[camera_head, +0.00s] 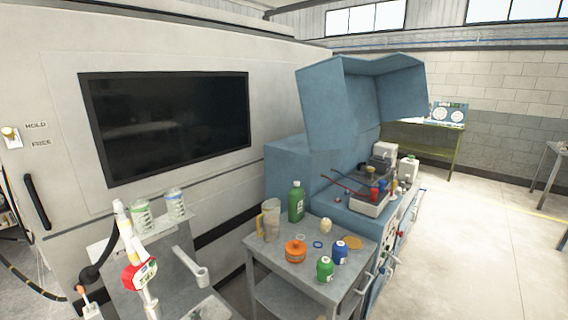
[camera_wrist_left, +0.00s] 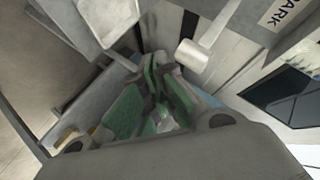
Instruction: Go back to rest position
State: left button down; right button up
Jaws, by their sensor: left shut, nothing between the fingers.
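My left gripper (camera_wrist_left: 160,72) shows in the left wrist view, its green-padded fingers drawn together with nothing between them. A grey bar with a pale rounded end (camera_wrist_left: 190,52) is close beyond the fingertips, to the right. I cannot tell from this angle whether they touch. I cannot clearly make out the left gripper in the head view. My right gripper is in neither view.
A grey cart (camera_head: 316,285) holds bottles, a jug and an orange tin. A white hose with a red meter (camera_head: 139,275) stands at the lower left. A blue machine (camera_head: 300,165) is behind the cart. Open floor (camera_head: 490,240) lies to the right.

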pick_arm(q)
jog(key=s+f+n+g+h, duration=0.1)
jog(key=s+f+n+g, duration=0.45)
jog(key=s+f, duration=2.2)
jog(key=s+d+f+g, duration=0.1)
jog(key=s+d+f, duration=0.1)
jog(key=s, duration=0.8)
jog(key=s+d+f+g, duration=0.2)
jog(key=s+f, duration=0.3)
jog(key=s, duration=0.5)
jog(key=s+d+f+g+h, duration=0.1)
jog(key=s+d+f+g, duration=0.1)
jog(key=s, duration=0.9)
notch_tip(320, 180, down, 2)
jog(key=shift+d+f+n, duration=0.15)
jog(key=shift+d+n, duration=0.2)
jog(key=shift+d, duration=0.2)
jog(key=shift+g, duration=0.25)
